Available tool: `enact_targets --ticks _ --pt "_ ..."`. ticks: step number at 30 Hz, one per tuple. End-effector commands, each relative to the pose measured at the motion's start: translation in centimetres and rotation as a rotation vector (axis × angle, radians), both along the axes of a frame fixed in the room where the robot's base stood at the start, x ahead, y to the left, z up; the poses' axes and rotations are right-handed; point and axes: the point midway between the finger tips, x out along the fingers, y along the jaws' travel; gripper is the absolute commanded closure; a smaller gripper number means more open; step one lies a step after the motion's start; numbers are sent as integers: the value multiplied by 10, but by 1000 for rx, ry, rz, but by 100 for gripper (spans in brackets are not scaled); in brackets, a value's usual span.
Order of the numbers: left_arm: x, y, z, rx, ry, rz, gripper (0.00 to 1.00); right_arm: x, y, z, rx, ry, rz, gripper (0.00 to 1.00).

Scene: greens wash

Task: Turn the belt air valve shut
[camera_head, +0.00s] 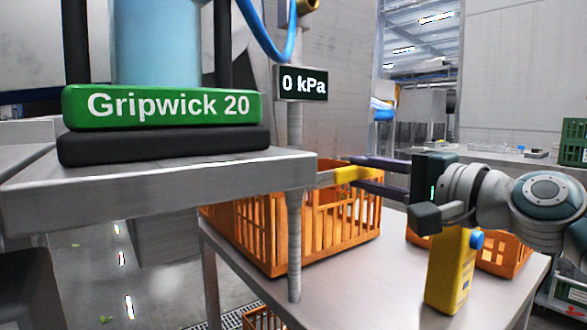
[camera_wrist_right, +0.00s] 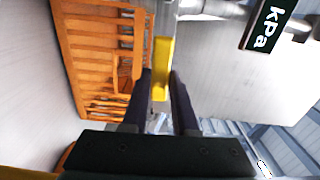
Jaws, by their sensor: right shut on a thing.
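The yellow valve handle (camera_head: 346,175) sticks out sideways from the post beside the metal shelf, roughly level in the head view. My right gripper (camera_head: 354,174) reaches in from the right and is shut on this handle, with one dark finger above it and one below. In the right wrist view the yellow handle (camera_wrist_right: 162,62) shows between the tips of my right gripper (camera_wrist_right: 161,80). A dark display (camera_head: 303,83) on the post reads "0 kPa". The valve body is not clearly visible. My left gripper is not in view.
A green "Gripwick 20" block (camera_head: 160,106) rests on a black pad on the metal shelf (camera_head: 150,190). An orange crate (camera_head: 330,225) stands on the table (camera_head: 370,285) behind and below the handle. A yellow box with a blue button (camera_head: 451,270) stands under my right arm.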

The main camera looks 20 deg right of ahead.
Motion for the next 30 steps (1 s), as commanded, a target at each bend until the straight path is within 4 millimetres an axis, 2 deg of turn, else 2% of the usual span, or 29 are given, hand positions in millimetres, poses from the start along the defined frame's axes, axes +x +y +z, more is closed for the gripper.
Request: enact_targets --ticks 20,21,28,30 --pt "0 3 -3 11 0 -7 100 0 0 -7 55 24 1 100" --pt "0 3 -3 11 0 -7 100 0 0 -7 55 25 1 69" --pt "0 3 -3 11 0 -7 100 0 0 -6 53 22 1 43" --pt "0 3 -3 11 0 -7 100 0 0 -6 52 21 0 43"
